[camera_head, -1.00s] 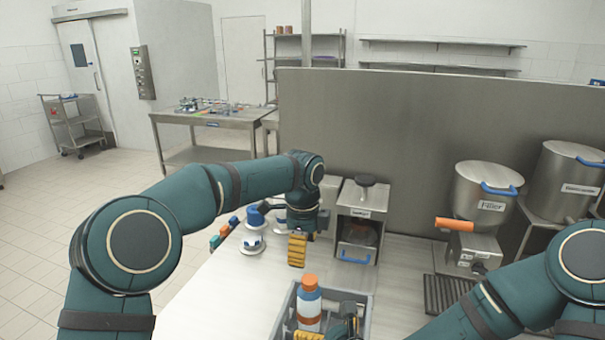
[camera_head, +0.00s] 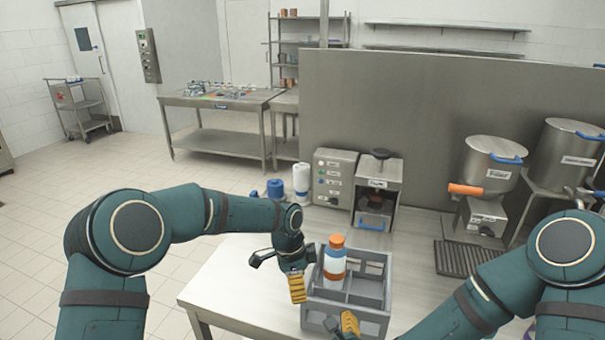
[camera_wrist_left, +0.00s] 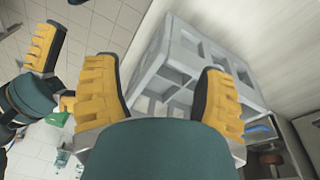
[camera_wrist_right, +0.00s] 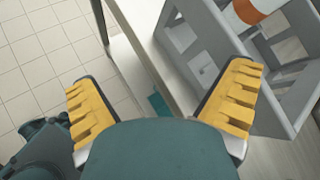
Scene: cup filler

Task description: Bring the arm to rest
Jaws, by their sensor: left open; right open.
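My left gripper (camera_head: 279,276) is open and empty, just left of the grey crate (camera_head: 376,324) in the head view. In the left wrist view its two yellow fingers (camera_wrist_left: 160,72) stand apart, with the crate (camera_wrist_left: 180,48) behind them. My right gripper is open and empty in the right wrist view (camera_wrist_right: 160,78), with the crate (camera_wrist_right: 212,40) beyond it. In the head view only a yellow finger of it shows, at the crate's near side. A white bottle with an orange cap (camera_head: 335,262) stands upright in the crate.
The crate is on a light table (camera_head: 225,292) with clear surface to its left. Behind stand a control box (camera_head: 333,178), a small machine (camera_head: 378,190), white-and-blue containers (camera_head: 301,182) and a steel filler pot (camera_head: 490,165). Open tiled floor lies left.

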